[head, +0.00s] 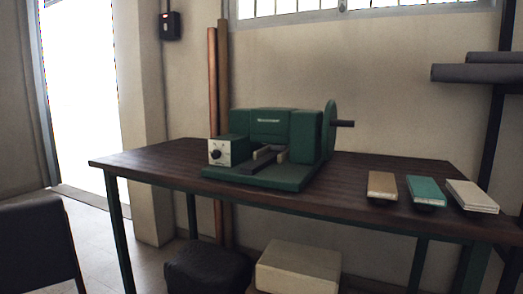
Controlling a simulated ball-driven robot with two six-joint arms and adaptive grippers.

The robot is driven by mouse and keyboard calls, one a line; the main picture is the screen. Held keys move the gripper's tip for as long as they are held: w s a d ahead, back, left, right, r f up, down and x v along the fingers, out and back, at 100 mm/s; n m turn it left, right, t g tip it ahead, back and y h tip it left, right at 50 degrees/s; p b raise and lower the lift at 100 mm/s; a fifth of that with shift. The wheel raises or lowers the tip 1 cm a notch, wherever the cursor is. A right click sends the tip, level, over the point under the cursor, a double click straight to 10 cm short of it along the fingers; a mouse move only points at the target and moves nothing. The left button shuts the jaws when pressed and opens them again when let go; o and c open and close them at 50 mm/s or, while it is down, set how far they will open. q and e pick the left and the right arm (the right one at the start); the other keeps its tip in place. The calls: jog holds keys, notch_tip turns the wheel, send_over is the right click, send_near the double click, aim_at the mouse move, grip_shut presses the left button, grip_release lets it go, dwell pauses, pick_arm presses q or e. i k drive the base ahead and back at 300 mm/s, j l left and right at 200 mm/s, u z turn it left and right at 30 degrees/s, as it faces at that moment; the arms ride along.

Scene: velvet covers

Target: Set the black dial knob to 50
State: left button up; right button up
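The black dial knob (216,154) sits on a cream dial plate (221,153) at the left front of a green machine (272,140). The machine stands on a dark wooden table (345,187) and has a wheel with a handle (343,123) on its right side. The marks on the dial plate are too small to read, so I cannot tell the knob's setting. Neither of my grippers is in the head view.
A brown block (382,185), a teal block (426,190) and a cream block (471,195) lie at the table's right. A dark chair (38,245) stands at the lower left. A black stool (208,268) and a cream box (298,268) are under the table.

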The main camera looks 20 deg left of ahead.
aim_at(215, 155)
jog(key=u, duration=1.6)
